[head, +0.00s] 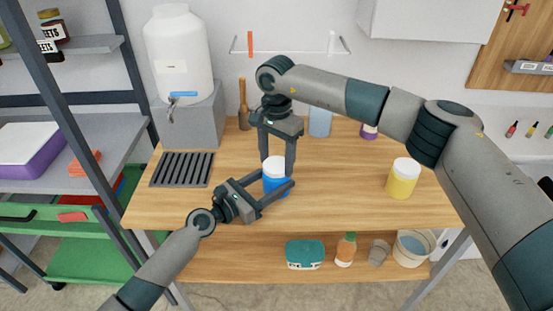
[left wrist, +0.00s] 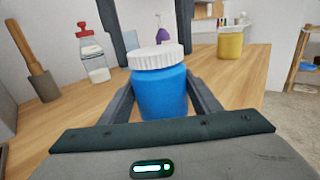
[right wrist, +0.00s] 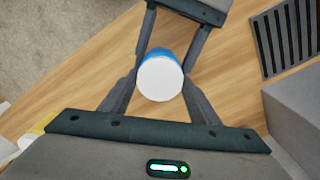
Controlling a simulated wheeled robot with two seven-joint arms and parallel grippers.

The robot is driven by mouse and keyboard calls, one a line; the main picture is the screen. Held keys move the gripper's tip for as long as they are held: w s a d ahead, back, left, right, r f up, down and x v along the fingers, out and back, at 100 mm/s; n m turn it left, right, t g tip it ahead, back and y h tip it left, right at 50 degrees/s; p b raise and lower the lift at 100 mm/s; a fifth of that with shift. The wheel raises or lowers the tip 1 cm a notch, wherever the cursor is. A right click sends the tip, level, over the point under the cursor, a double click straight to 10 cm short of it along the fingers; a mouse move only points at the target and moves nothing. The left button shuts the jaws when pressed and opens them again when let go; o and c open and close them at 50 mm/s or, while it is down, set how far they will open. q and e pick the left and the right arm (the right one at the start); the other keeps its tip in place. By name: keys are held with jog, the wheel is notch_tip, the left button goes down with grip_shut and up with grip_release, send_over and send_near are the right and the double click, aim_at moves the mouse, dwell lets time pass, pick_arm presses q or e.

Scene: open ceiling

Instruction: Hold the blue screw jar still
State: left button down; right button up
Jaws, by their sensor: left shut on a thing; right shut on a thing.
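The blue screw jar (head: 274,184) with a white ribbed lid stands upright on the wooden table. My left gripper (head: 276,188) is shut around the blue body from the front left; the jar also shows between its fingers in the left wrist view (left wrist: 160,95). My right gripper (head: 277,168) comes from above, its fingers pointing down on either side of the white lid (right wrist: 160,79), and is shut on it. In the right wrist view the lid hides most of the blue body.
A yellow jar (head: 402,178) with a white lid stands at the right of the table. A slatted dark tray (head: 182,169) and a white water tank (head: 178,55) on a grey block are at the left. A wooden mallet (head: 243,105) stands behind. The table's front right is clear.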

jog(key=m, duration=1.4)
jog(key=shift+m, duration=0.4)
jog(key=m, duration=0.7)
jog(key=shift+m, duration=0.3)
jog(key=m, duration=0.4)
jog(key=shift+w, duration=0.1)
jog(key=m, duration=0.4)
jog(key=shift+m, duration=0.3)
jog(key=o, duration=1.2)
jog(key=shift+c, duration=0.2)
